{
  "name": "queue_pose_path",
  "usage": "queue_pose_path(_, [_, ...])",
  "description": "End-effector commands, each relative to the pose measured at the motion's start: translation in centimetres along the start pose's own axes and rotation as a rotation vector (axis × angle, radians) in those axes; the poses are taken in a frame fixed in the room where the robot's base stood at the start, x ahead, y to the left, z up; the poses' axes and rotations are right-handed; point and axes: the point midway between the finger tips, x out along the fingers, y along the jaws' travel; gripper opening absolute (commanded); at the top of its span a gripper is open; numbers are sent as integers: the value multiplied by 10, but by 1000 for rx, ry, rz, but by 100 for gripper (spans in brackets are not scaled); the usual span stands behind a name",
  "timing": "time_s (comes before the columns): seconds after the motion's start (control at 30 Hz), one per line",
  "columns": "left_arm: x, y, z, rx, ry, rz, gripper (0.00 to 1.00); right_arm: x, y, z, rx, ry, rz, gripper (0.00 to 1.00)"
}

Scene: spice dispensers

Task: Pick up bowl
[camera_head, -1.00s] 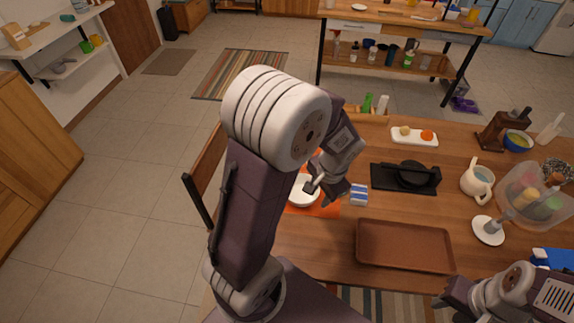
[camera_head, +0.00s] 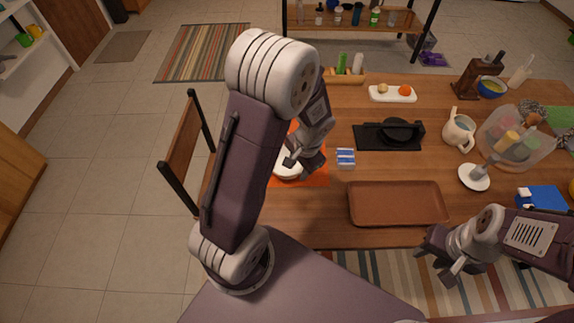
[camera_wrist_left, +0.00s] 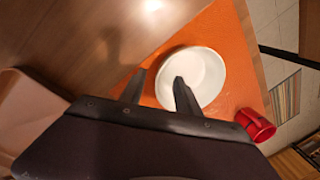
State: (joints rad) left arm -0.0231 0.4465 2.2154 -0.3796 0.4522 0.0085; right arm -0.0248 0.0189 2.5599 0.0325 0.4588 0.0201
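The white bowl (camera_head: 287,171) sits on an orange mat (camera_head: 313,176) near the left side of the wooden table, partly hidden by my left gripper (camera_head: 298,166). In the left wrist view the round bowl (camera_wrist_left: 205,72) shows most of its inside. My left gripper (camera_wrist_left: 158,82) is open there, with one fingertip over the bowl's inside and the other outside its near rim, so the rim lies between them. I cannot tell whether the fingers touch it. My right gripper (camera_head: 436,262) is open and empty off the table's front edge.
A brown tray (camera_head: 397,204), a small blue-and-white item (camera_head: 345,158) and a black stand (camera_head: 388,137) lie right of the bowl. A red cup (camera_wrist_left: 255,124) stands beside the bowl in the wrist view. A chair (camera_head: 183,145) stands at the left table edge.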

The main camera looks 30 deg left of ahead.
Motion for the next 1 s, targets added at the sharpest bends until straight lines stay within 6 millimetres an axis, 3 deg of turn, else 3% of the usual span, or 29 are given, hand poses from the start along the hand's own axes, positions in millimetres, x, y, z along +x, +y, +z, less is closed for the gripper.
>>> queue_pose_path(0.03, [13, 0, -1, -1, -3, 2, 39, 5, 0, 1, 0, 0, 0, 36])
queue_pose_path(0.13, [28, 0, -1, -1, -1, 1, 39, 10, 0, 1, 0, 0, 0, 36])
queue_pose_path(0.4, [31, 0, -2, 0, 1, 0, 39, 10, 0, 1, 0, 0, 0, 36])
queue_pose_path(0.57, [31, 0, -2, 0, 1, 0, 0, 10, 0, 1, 0, 0, 0, 36])
queue_pose_path(1.0, [31, 0, -1, -1, 0, 1, 0, 10, 0, 1, 0, 0, 0, 36])
